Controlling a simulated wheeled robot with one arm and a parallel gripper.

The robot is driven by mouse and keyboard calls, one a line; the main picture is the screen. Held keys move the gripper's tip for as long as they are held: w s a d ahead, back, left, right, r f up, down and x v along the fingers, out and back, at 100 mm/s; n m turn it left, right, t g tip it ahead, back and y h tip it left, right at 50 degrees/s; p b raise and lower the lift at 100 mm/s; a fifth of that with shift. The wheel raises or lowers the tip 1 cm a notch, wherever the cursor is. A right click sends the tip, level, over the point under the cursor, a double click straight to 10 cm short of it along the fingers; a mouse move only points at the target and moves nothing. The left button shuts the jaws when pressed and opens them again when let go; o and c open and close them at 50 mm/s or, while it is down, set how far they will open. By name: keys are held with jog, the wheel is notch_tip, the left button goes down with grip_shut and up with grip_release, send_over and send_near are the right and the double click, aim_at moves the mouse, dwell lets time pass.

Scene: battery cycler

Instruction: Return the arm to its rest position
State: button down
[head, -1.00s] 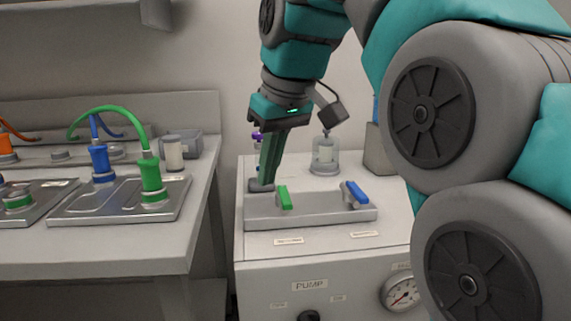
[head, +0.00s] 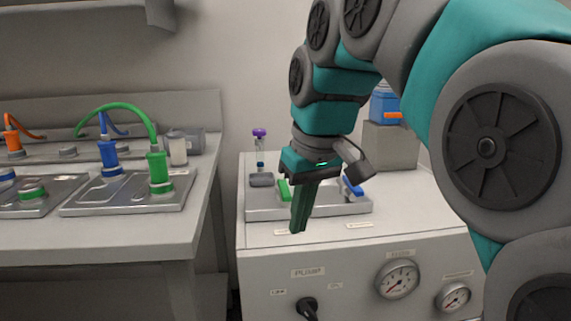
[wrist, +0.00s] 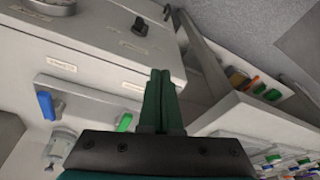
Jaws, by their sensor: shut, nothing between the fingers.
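My gripper (head: 298,226) hangs in front of the pump cabinet's valve tray in the head view, fingers pointing down. Its green fingers are together with nothing between them. The wrist view also shows the closed fingers (wrist: 158,75), apart from any object, with the pump cabinet (wrist: 100,50) beyond them. In the head view my arm hides part of the cabinet top, including the middle of the valve tray.
The pump cabinet (head: 262,258) carries a valve tray (head: 262,206) with a green handle (head: 284,190) and a blue handle (head: 352,187). A purple-topped vial (head: 259,145) stands behind. A bench (head: 120,232) with hose-connected plates is at left. A blue container (head: 388,104) sits on a grey block (head: 392,147).

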jog(key=s+d+f+m+g, duration=0.1)
jog(key=s+d+f+m, duration=0.1)
jog(key=s+d+f, duration=0.2)
jog(key=s+d+f+m+g+h, duration=0.1)
jog(key=s+d+f, duration=0.3)
jog(key=s+f, duration=0.7)
jog(key=s+d+f+m+g, duration=0.1)
jog(key=s+d+f+m, duration=0.1)
jog(key=s+d+f, duration=0.2)
jog(key=s+f, duration=0.3)
jog(key=f, duration=0.4)
jog(key=shift+s+d+f+m+g+h, duration=0.25)
jog(key=shift+s+d+m+g+h, duration=0.05)
jog(key=shift+d+m+g, duration=0.1)
